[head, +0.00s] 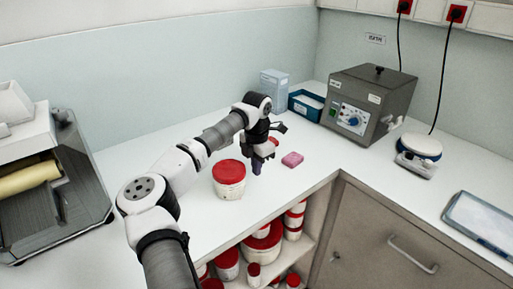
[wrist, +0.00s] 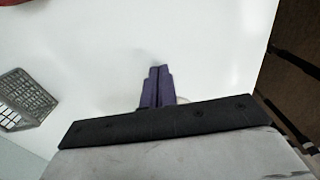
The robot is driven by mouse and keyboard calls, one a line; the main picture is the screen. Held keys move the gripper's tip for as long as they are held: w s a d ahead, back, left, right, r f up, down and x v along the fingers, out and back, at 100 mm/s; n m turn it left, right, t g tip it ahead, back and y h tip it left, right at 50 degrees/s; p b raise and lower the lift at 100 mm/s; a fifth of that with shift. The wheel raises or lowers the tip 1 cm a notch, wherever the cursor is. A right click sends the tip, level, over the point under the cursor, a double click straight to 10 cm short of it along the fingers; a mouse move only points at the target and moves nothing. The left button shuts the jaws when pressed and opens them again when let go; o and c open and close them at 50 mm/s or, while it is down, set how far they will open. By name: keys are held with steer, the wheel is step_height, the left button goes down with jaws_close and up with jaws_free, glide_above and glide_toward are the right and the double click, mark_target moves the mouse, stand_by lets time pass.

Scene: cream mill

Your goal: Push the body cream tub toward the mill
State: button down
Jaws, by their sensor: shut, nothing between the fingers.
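The body cream tub, white with a red lid (head: 229,171), appears to be the large one standing upright on the counter in the head view. My gripper (head: 257,169) is just right of it, pointing down, with its purple fingers shut and empty. A narrow gap seems to separate them. The shut fingers also show in the wrist view (wrist: 157,85), over white counter. A red edge (wrist: 15,2) in that view's top left corner cannot be identified. The machine with a yellowish roller (head: 32,178) at the far left looks like the mill.
A pink block (head: 292,159) lies right of my gripper. A blue tray (head: 306,105), a pale box (head: 273,83) and a grey dial unit (head: 370,105) stand behind. Red-lidded tubs fill the shelf below (head: 262,243). Counter between tub and roller machine looks clear, partly hidden by my arm.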

steer(key=shift+s+a+r+p, duration=0.1)
steer(key=shift+s+a+p, duration=0.2)
steer(key=shift+s+a, duration=0.4)
steer(key=shift+s+a+r+p, duration=0.1)
steer(key=shift+s+a+p, duration=0.3)
steer(key=shift+a, duration=0.5)
steer(key=s+a+b, duration=0.2)
steer(key=s+a, duration=0.1)
steer(key=a, duration=0.1)
steer(key=s+a+b, duration=0.3)
steer(key=a, duration=0.1)
steer(key=s+a+b, duration=0.2)
steer(key=s+a, duration=0.1)
steer(key=a, duration=0.2)
steer(key=shift+s+a+f, duration=0.1)
steer(key=shift+s, duration=0.2)
steer(key=shift+s+a, duration=0.15)
steer(key=shift+a, duration=0.05)
steer(key=shift+d, duration=0.1)
